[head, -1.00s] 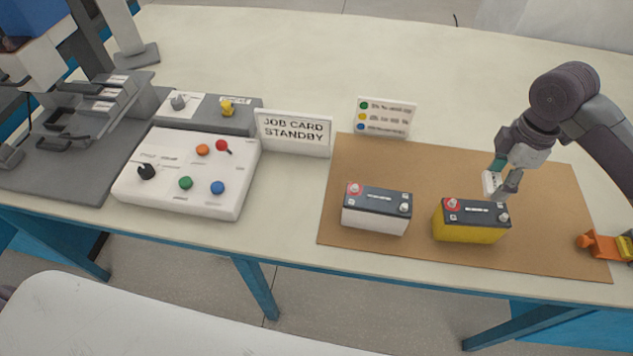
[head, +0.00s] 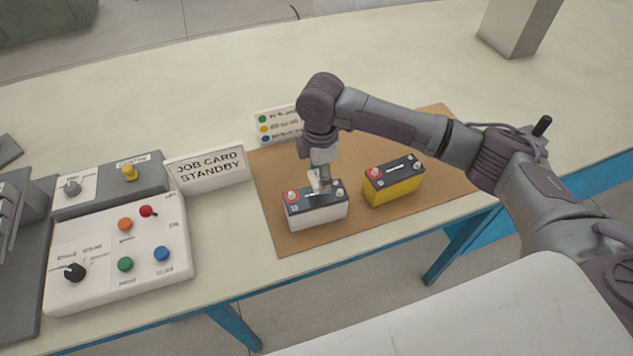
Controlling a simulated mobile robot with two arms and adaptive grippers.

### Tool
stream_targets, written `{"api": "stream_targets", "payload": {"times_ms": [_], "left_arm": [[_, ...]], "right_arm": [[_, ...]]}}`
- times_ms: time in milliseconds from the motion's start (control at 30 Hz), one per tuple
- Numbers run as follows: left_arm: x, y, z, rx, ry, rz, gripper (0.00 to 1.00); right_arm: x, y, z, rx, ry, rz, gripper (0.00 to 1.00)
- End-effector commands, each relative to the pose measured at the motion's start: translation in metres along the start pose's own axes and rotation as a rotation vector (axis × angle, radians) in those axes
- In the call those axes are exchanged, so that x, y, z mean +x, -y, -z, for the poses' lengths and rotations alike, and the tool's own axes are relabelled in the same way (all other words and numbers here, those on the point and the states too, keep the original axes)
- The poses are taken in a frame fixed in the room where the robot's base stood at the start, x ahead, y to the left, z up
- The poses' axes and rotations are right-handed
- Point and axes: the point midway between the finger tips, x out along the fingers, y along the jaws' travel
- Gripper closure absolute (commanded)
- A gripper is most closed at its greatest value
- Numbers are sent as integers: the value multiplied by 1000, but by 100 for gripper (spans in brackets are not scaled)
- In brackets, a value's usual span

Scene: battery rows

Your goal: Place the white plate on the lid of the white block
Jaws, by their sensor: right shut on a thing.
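The white block (head: 318,218) is a battery with a white body and a dark lid (head: 306,203), standing upright on the brown mat. A red terminal is at the lid's left and a grey one at its right. My right gripper (head: 321,188) points down just over the back middle of this lid. It is shut on the small white plate (head: 314,181), which shows as a pale piece at the fingertips. Whether the plate touches the lid I cannot tell. My left gripper is out of view.
A yellow battery (head: 393,188) with a dark lid stands to the right on the brown mat (head: 285,240). Behind is a small sign with coloured dots (head: 279,125). The job card sign (head: 207,166) and a white button panel (head: 120,245) are at left.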

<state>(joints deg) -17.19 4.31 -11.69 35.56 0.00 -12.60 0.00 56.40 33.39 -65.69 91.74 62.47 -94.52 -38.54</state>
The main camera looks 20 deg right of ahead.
Motion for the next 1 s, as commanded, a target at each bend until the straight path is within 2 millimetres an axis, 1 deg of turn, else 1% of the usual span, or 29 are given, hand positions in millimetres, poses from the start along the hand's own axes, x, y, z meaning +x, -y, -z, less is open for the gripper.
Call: {"api": "stream_targets", "payload": {"times_ms": [33,167,300,400,800,833,933,967,1000], "left_arm": [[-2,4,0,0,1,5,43],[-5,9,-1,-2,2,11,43],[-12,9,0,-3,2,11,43],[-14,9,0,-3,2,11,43],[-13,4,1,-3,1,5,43],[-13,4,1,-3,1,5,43],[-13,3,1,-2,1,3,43],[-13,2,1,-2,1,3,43],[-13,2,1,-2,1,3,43]], "right_arm": [[2,1,4,-1,0,1,66],[10,2,7,2,1,2,66],[31,3,7,2,2,3,66],[42,2,7,1,2,1,66],[48,2,7,0,1,0,66],[48,2,7,0,1,0,38],[47,2,7,0,1,0,21],[47,2,7,0,1,0,18],[47,2,7,0,1,0,18]]}}
